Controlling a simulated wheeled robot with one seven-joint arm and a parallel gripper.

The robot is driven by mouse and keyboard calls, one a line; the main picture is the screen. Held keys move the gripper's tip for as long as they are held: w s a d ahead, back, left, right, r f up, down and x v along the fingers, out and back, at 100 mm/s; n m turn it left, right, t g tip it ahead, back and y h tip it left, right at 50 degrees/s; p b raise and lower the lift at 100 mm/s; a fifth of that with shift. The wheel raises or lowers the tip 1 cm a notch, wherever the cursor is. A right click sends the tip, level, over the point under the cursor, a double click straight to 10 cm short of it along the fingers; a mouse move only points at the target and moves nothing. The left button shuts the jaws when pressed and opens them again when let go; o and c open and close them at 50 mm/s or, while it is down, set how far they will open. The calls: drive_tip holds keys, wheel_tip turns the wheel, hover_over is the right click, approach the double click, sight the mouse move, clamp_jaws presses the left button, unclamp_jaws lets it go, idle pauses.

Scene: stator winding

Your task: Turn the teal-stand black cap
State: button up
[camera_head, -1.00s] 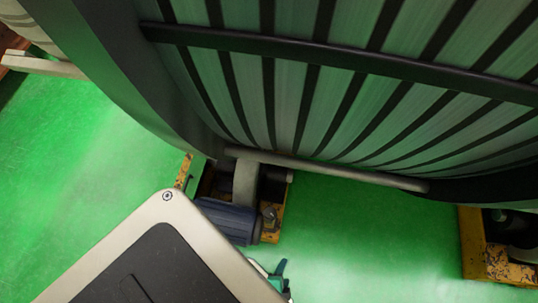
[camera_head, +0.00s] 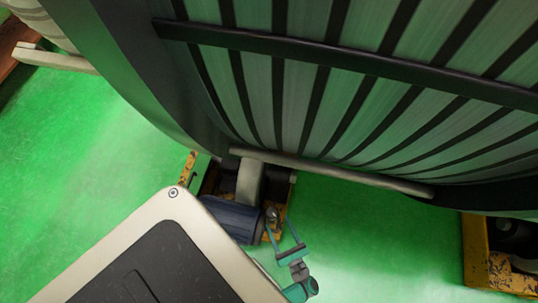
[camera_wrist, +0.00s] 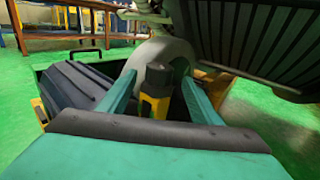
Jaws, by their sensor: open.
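My gripper (camera_head: 280,218) has teal fingers and is open. In the head view it is at the lower middle, its fingers pointing up toward a small dark cap (camera_head: 272,214) beside the blue-grey motor. In the wrist view the gripper (camera_wrist: 158,82) has one finger on each side of the black cap (camera_wrist: 159,75), which tops a yellow post (camera_wrist: 154,105). The post stands upright between the fingers, with gaps on both sides. I see no teal stand under the cap; the post's lower part is hidden behind my gripper's dark front edge.
A ribbed motor (camera_wrist: 80,85) lies close to the left finger. A large slatted drum (camera_head: 330,90) hangs over the area, with a pale bar (camera_head: 330,172) along its lower edge. Yellow mounts (camera_head: 490,260) stand at right. Green floor (camera_head: 370,240) is clear between them.

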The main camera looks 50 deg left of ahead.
sight(272, 213)
drive_tip(key=x, duration=1)
drive_tip(key=shift+a, duration=0.25)
drive_tip(key=shift+c, duration=0.2)
drive_tip(key=c, duration=1)
